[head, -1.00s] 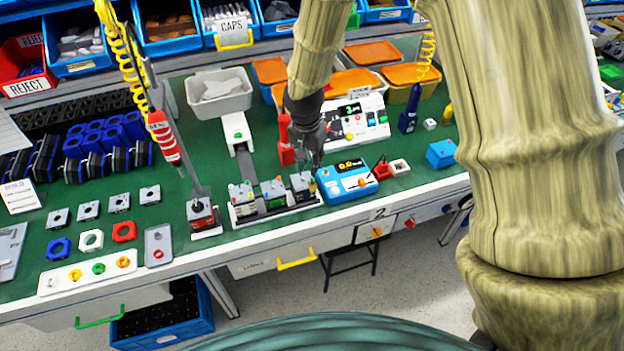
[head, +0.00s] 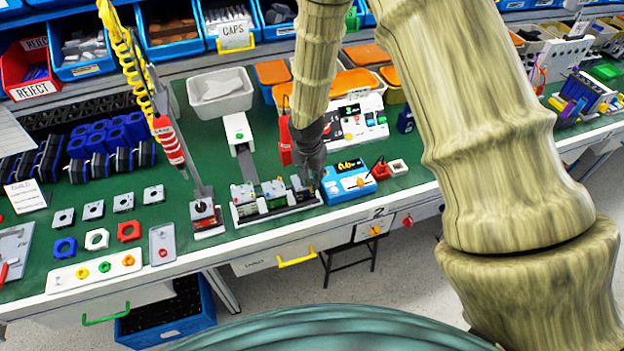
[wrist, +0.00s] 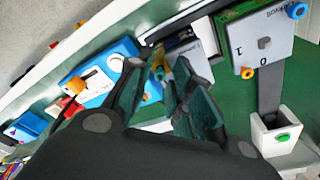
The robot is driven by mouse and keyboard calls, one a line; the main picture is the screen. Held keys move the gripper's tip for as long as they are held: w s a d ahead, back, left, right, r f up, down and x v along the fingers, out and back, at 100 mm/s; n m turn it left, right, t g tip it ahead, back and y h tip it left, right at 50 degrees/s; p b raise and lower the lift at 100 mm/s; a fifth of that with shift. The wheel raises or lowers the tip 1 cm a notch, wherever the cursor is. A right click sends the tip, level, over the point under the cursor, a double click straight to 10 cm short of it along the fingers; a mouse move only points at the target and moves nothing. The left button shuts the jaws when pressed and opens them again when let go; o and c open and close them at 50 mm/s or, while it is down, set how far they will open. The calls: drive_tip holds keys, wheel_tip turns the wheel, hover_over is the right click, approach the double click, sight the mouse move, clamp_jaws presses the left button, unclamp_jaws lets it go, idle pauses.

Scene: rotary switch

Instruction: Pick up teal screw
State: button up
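A small teal piece (wrist: 157,73), which looks like the teal screw, shows between my fingertips in the wrist view, with something yellow-orange beside it. My gripper (wrist: 160,80) is open, with its dark fingers on either side of this piece; I cannot tell whether either finger touches it. In the head view my gripper (head: 309,180) points down at the right end of a white-framed rack of modules (head: 246,216). The screw is too small or hidden to make out there.
A blue meter box (head: 348,183) stands close to the right of my gripper. A white block with a green button (wrist: 283,138) is at the lower right in the wrist view. A red bottle (head: 285,150) stands just behind the gripper.

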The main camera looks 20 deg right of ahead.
drive_tip(key=shift+f, duration=0.1)
clamp_jaws()
idle(0.5)
drive_tip(key=shift+r+b, duration=0.9)
drive_tip(key=shift+r, duration=0.55)
drive_tip(key=shift+s+r+b, duration=0.2)
drive_tip(key=shift+r+b, duration=0.05)
drive_tip(key=shift+b, duration=0.05)
drive_tip(key=s+a+r+b, duration=0.1)
drive_tip(key=s+b, duration=0.1)
drive_tip(key=s, duration=0.5)
drive_tip(key=s+a+b, duration=0.2)
drive_tip(key=s, duration=0.6)
drive_tip(key=shift+s+a+r+b, duration=0.15)
drive_tip(key=shift+a+r+b, duration=0.1)
drive_tip(key=shift+r+b, duration=0.1)
